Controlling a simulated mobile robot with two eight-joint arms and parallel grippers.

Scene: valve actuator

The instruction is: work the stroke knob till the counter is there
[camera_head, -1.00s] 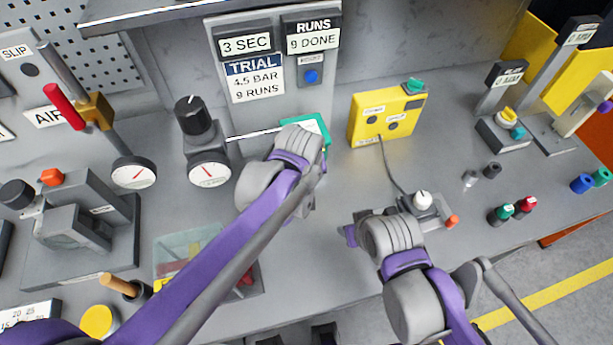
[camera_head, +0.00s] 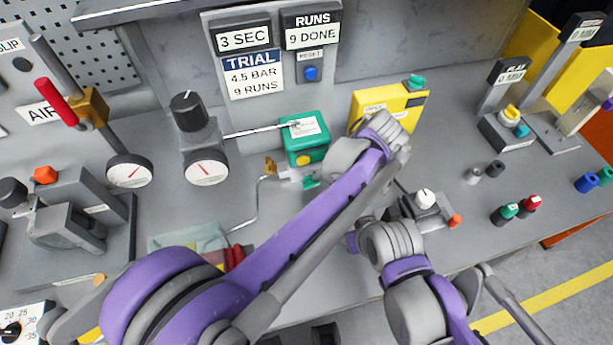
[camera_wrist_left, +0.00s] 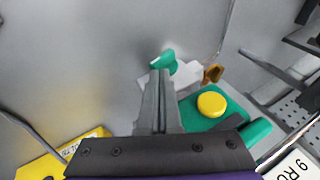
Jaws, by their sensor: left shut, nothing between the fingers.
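The counter plate (camera_head: 311,31) reads "RUNS 9 DONE". Below it, the trial plate (camera_head: 257,78) reads "4.5 BAR 9 RUNS". The green actuator box (camera_head: 305,140) bears a round yellow knob (camera_wrist_left: 211,104); no stroke label is legible. A green lever (camera_head: 312,182) on a white fitting sits just in front of the box. My left gripper (camera_wrist_left: 160,78) is shut and empty, its tips close by the green lever in the wrist view; contact is unclear. In the head view its fingers are hidden behind my arm. My right gripper's fingers are hidden under its wrist.
A yellow box (camera_head: 385,108) stands right of the green box. A black regulator knob (camera_head: 188,110) and gauge (camera_head: 206,168) stand left. A blue reset button (camera_head: 310,73) is on the panel.

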